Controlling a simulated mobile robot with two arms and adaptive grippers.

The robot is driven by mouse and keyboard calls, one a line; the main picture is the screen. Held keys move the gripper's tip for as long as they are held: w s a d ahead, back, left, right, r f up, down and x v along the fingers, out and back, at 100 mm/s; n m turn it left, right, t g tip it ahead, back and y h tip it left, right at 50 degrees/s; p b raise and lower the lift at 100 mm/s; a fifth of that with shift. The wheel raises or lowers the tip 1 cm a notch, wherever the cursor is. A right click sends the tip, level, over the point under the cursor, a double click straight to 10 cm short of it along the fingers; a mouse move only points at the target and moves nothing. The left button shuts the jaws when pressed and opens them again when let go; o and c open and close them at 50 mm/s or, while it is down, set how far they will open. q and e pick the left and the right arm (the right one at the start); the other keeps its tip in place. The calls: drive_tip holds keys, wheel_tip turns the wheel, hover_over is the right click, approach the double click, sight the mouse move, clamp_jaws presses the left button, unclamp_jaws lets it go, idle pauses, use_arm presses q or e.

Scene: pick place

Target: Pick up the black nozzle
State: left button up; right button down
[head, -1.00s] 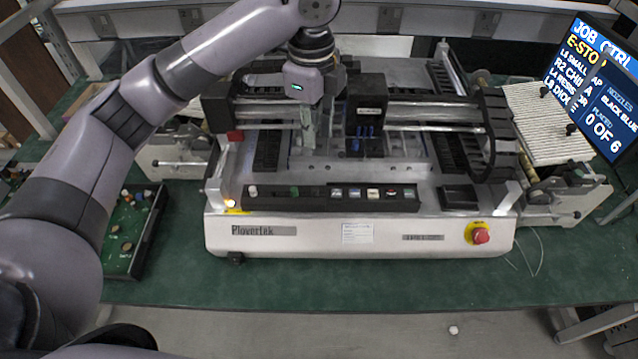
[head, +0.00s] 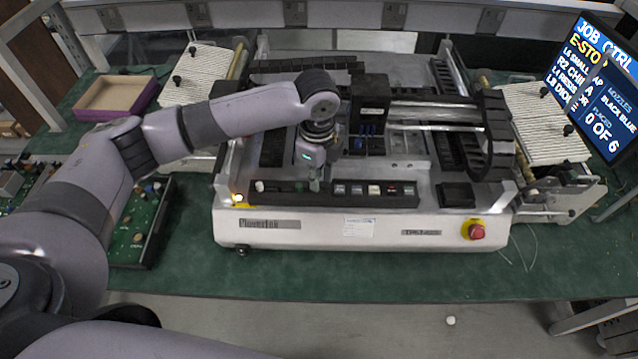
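My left gripper (head: 314,184) points down at the front of the white pick-and-place machine (head: 280,230). Its fingertips are at the black control strip (head: 390,202) on the machine's front, just right of a small green piece. The fingers are small and dark here, so I cannot tell whether they are open or hold anything. I cannot single out a black nozzle; the gripper may hide part of the strip. Blue-tipped parts hang under the black head (head: 370,98) on the gantry. My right gripper is out of view.
A red emergency stop (head: 475,230) sits at the machine's front right. A green circuit board tray (head: 135,235) lies to the left, below my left arm. A job screen (head: 598,88) is at the right.

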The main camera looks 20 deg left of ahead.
use_arm(q)
drive_tip(key=shift+f, duration=1.3)
drive_tip(key=shift+c, duration=0.5)
drive_tip(key=c, duration=0.3)
drive_tip(key=shift+r, duration=0.1)
drive_tip(key=shift+c, duration=0.2)
